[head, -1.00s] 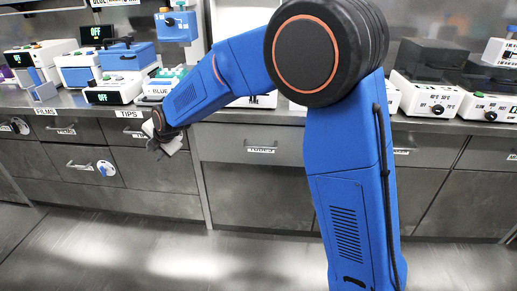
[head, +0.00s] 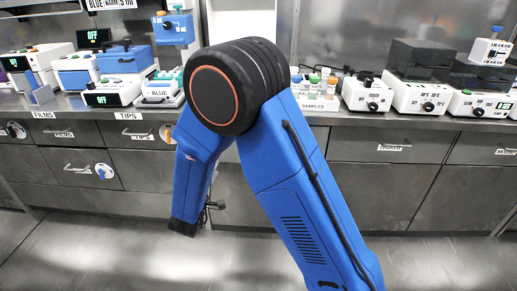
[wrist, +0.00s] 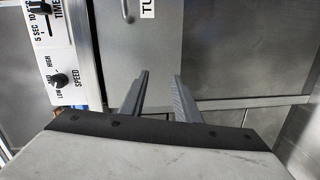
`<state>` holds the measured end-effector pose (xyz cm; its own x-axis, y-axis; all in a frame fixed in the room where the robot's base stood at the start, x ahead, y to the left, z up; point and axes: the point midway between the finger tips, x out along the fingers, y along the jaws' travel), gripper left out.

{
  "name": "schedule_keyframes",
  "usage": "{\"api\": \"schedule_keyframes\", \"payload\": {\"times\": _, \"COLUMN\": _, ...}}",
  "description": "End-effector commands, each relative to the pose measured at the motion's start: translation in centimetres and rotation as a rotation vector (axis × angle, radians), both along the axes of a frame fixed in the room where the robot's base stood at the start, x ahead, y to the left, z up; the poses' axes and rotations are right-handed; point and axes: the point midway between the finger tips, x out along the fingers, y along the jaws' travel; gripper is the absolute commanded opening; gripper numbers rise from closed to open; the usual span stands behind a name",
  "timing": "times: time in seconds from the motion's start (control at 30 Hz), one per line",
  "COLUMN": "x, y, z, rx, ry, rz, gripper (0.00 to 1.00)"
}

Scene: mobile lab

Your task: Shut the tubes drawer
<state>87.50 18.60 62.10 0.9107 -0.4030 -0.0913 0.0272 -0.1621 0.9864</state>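The tubes drawer shows in the wrist view as a grey front (wrist: 155,48) with a partly cut-off label (wrist: 147,8) reading "TU" and a handle (wrist: 128,12) at the top edge. The view is turned sideways. My gripper (wrist: 160,97) is open, its two fingers apart and nothing visible between them. The fingers overlap the drawer front in the picture; I cannot tell whether they touch it. In the head view my arm hides most of the drawer, and my gripper's fingers are hardly visible. How far the drawer stands open is unclear.
A white device (wrist: 62,70) with time and speed knobs sits beside the drawer in the wrist view. Labelled drawers for films (head: 55,133) and tips (head: 138,134) lie left. The counter (head: 400,120) carries several instruments. The floor (head: 110,250) in front is clear.

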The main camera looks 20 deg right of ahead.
Motion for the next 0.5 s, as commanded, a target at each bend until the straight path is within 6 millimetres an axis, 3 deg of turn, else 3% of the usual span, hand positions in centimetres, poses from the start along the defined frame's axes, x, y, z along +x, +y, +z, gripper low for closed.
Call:
{"api": "schedule_keyframes", "payload": {"times": 0.1, "x": -3.4, "y": -3.8, "z": 0.6, "rx": -0.076, "ry": -0.078, "rz": -0.135, "gripper": 0.29}}
{"api": "schedule_keyframes", "payload": {"times": 0.2, "x": -5.8, "y": -5.9, "z": 1.4, "rx": -0.133, "ry": -0.132, "rz": -0.221, "gripper": 0.29}}
{"api": "schedule_keyframes", "payload": {"times": 0.37, "x": -8.0, "y": -7.5, "z": 2.3, "rx": -0.188, "ry": -0.180, "rz": -0.288, "gripper": 0.29}}
{"api": "schedule_keyframes", "payload": {"times": 0.5, "x": -8.0, "y": -8.1, "z": 2.6, "rx": -0.197, "ry": -0.188, "rz": -0.301, "gripper": 0.29}}
